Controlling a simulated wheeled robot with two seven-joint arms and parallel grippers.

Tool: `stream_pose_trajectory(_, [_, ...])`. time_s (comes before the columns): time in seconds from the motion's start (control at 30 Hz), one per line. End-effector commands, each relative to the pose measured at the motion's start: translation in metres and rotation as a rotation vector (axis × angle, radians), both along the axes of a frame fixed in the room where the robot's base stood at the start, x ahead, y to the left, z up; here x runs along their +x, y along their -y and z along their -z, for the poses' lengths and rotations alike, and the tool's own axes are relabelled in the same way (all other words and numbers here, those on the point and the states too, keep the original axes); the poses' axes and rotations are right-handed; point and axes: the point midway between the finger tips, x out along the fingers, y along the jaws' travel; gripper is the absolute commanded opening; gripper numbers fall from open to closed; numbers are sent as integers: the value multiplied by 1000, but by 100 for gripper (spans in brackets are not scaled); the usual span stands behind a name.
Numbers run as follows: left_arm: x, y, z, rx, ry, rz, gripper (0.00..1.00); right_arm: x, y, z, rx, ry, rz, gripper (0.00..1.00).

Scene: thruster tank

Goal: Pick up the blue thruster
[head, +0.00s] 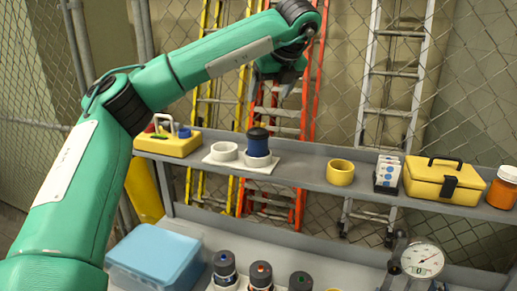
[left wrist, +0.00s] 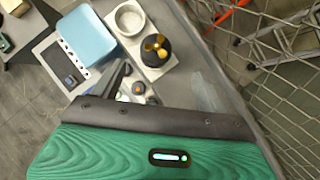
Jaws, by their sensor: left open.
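A dark thruster with a blue band (head: 257,143) stands upright in one cup of a white two-cup holder (head: 229,163) on the upper shelf. The left wrist view shows it from above with a yellow propeller (left wrist: 155,48); the other cup (left wrist: 130,18) is empty. On the lower level stand dark thrusters with blue (head: 224,264), orange (head: 261,274) and green (head: 300,281) marks. My left gripper (head: 283,92) hangs above and right of the upper thruster, open and apart from it. My right gripper is not in view.
A yellow caddy (head: 168,144) stands left of the holder. A yellow ring (head: 340,172), card box (head: 387,173), yellow toolbox (head: 445,182) and orange jar (head: 503,188) stand right. Below are a light blue box (head: 155,262) and a gauge (head: 422,260). A chain-link fence and ladders stand behind.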

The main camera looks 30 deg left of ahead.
Motion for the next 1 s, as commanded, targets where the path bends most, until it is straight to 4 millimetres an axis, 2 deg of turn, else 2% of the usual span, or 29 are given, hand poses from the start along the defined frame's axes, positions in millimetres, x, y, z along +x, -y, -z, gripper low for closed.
stream_pose_trajectory(0.53, [18,-29,55,-3,-5,2,76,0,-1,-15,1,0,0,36])
stream_pose_trajectory(0.77, [21,-35,64,-2,-2,3,76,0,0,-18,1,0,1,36])
stream_pose_trajectory(1.0, [22,-45,78,-1,-5,2,76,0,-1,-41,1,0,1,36])
